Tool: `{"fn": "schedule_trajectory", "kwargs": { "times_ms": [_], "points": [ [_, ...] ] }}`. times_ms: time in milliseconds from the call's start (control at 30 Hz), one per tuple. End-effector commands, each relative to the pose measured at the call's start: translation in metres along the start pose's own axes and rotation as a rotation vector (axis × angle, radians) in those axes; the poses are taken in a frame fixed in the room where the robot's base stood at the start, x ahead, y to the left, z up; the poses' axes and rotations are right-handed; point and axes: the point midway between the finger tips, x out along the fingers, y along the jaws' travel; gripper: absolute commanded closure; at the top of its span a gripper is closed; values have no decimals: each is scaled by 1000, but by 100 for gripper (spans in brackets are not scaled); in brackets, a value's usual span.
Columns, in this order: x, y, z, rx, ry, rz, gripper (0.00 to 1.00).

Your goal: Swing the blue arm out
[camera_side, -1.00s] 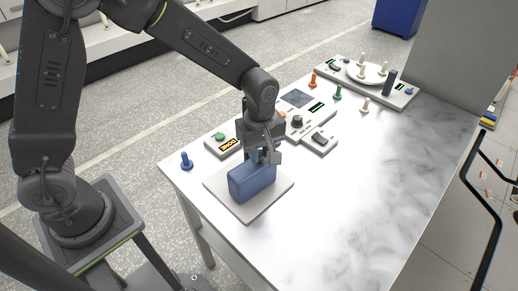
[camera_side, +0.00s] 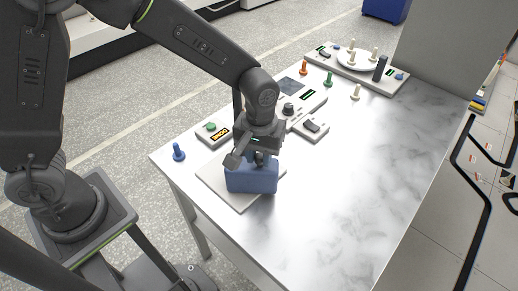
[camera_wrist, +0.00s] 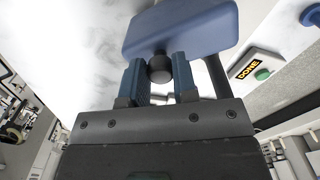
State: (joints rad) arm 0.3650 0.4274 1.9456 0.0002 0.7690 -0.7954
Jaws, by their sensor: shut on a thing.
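The blue arm (camera_side: 252,181) is a thick rounded block above a pale square base plate (camera_side: 216,186) at the table's near left. My gripper (camera_side: 260,158) is over it from above, with its fingers shut on a dark round knob on the arm. In the wrist view the blue arm (camera_wrist: 185,28) lies across the top. The dark knob (camera_wrist: 159,68) sits between the two fingertips (camera_wrist: 159,80). The arm's pivot is hidden in the side view.
A panel with a green button and a DONE label (camera_side: 220,133) stands behind the plate. A blue peg (camera_side: 178,152) stands left of the plate. A control box (camera_side: 311,128), orange and green pegs and a turntable board (camera_side: 357,62) are farther back. The table's right side is clear.

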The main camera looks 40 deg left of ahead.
Motion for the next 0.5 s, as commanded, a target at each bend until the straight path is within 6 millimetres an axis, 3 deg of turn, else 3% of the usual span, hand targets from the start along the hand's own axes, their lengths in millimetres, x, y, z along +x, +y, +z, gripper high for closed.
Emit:
{"fn": "schedule_trajectory", "kwargs": {
  "times_ms": [500],
  "points": [
    [-1, 2, 6, 100, 1, 2, 100]
  ]
}}
